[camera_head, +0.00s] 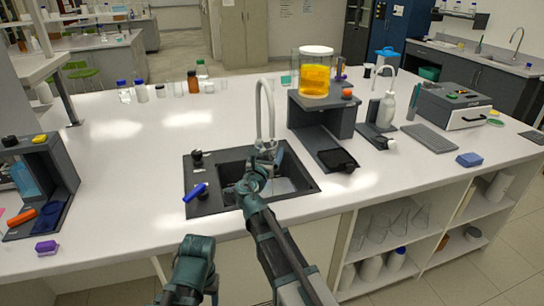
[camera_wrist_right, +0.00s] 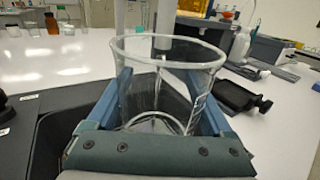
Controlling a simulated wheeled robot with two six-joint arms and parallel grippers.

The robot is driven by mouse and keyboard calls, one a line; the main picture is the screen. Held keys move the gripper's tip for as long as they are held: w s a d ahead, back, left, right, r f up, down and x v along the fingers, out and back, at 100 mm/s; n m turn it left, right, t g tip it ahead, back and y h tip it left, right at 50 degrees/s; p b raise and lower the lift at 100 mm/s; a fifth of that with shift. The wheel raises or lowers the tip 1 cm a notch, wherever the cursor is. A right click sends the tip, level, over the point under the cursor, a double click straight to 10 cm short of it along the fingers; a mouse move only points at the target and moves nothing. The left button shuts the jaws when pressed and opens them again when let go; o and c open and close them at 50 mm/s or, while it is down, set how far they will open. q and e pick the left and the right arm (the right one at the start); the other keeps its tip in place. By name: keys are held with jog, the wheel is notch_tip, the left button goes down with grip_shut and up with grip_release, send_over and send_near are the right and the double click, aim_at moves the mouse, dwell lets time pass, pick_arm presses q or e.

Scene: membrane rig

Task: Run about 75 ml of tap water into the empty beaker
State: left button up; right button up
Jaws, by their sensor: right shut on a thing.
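The clear glass beaker (camera_wrist_right: 168,85) is upright between the blue-grey fingers of my right gripper (camera_wrist_right: 165,95), which is shut on it. In the head view my right gripper (camera_head: 266,160) is over the black sink (camera_head: 300,186), below the spout of the tall grey tap (camera_head: 262,105). In the wrist view the tap's nozzle (camera_wrist_right: 163,42) is just behind and above the beaker's rim. A thin pale line runs down inside the beaker; I cannot tell if it is water. No clear water level shows.
Left of the basin are a black knob (camera_head: 197,158) and a blue lever (camera_head: 196,191). A dark stand (camera_head: 322,115) with a vessel of orange liquid (camera_head: 315,80) stands to the right. Several bottles line the back.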

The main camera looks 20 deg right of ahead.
notch_tip(320, 180, down, 5)
jog(key=b, duration=0.4)
jog(key=r+p+x, duration=0.1)
jog(key=x, duration=0.6)
jog(key=shift+w+d, duration=0.15)
jog(key=shift+w, duration=0.1)
jog(key=shift+r, duration=0.15)
dwell(0.3)
